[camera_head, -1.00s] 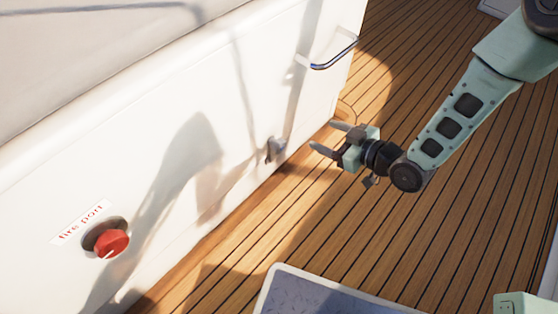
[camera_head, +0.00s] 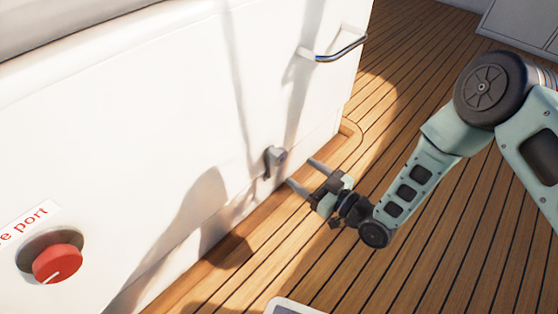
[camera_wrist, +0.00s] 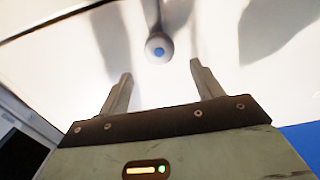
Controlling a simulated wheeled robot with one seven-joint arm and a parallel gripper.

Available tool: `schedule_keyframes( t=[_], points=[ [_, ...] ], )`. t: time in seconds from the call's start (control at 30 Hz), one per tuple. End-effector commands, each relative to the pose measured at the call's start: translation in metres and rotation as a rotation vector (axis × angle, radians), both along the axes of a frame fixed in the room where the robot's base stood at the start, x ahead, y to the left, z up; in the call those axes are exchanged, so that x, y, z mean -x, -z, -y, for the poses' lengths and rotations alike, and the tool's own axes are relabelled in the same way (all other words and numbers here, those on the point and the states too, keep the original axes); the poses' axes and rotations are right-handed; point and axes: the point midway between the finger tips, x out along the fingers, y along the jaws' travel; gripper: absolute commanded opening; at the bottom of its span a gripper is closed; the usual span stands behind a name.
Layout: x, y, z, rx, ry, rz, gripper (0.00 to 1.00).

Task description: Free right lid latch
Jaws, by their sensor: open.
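The latch (camera_head: 274,161) is a small grey metal knob low on the white side wall, in the middle of the head view. In the wrist view the latch (camera_wrist: 159,48) shows as a round grey end with a blue centre, beyond the fingertips and roughly midway between them. My gripper (camera_head: 304,173) is open and empty, just right of the latch, with its fingers pointing toward the wall. In the wrist view my gripper (camera_wrist: 161,72) shows both fingers apart with nothing between them. The fingers do not appear to touch the latch.
A chrome handle (camera_head: 336,49) sticks out from the wall above the latch. A red fire port knob (camera_head: 57,262) is at lower left. Wooden deck (camera_head: 300,265) lies below and right, largely clear. A pale panel edge (camera_head: 290,307) shows at the bottom.

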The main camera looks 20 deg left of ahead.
Motion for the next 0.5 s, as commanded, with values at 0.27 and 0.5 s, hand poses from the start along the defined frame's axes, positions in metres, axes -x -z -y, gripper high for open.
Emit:
schedule_keyframes(
  t=[0.27,0.5],
  points=[
    [-0.022,0.004,-0.053,-0.002,-0.001,0.004,0.66],
    [-0.033,0.002,-0.080,0.001,-0.001,0.002,0.66]
  ],
)
